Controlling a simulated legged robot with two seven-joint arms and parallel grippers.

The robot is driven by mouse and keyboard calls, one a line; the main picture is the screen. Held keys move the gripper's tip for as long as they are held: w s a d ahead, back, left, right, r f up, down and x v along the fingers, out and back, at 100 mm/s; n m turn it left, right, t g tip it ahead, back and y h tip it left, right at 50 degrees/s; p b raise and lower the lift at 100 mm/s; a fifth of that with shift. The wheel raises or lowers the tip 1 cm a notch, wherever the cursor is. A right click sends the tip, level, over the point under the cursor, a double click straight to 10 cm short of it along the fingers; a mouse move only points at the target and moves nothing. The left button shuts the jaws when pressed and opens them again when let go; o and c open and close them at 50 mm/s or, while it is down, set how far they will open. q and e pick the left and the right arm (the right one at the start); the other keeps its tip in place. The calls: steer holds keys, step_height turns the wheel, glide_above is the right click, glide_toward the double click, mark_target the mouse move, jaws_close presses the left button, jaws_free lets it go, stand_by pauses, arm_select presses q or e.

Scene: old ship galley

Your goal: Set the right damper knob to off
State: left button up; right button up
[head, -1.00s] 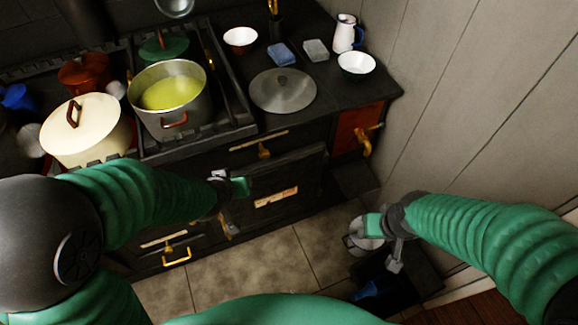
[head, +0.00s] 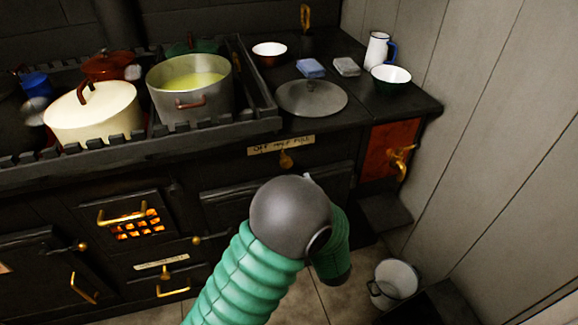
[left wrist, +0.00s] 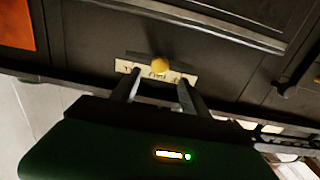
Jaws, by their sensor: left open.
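The right damper knob (head: 286,160) is a small brass knob on the dark stove front, just under a pale label (head: 268,146) with worn lettering that seems to start with OFF. I cannot tell its exact setting. In the left wrist view the round knob (left wrist: 160,66) shows in front of its label (left wrist: 182,76). My left gripper (left wrist: 158,88) is open, its two fingers reaching toward the knob, one on each side in the picture; I cannot tell whether they touch it. In the head view my own arm hides most of this gripper. My right gripper is out of view.
A second brass knob (head: 166,273) with a label sits low at the left. A pot of yellow soup (head: 190,88), a cream pot (head: 93,113) and a grey lid (head: 311,98) stand on top. A brass tap (head: 400,160) and floor bucket (head: 393,283) are at the right.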

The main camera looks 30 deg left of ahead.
mark_target(285, 160)
arm_select(q)
steer(key=b+x, duration=0.2)
steer(key=x, duration=0.7)
steer(key=shift+d+f, duration=0.1)
steer(key=shift+w+a, duration=0.25)
steer(key=shift+a, duration=0.05)
jaws_close()
stand_by(0.7)
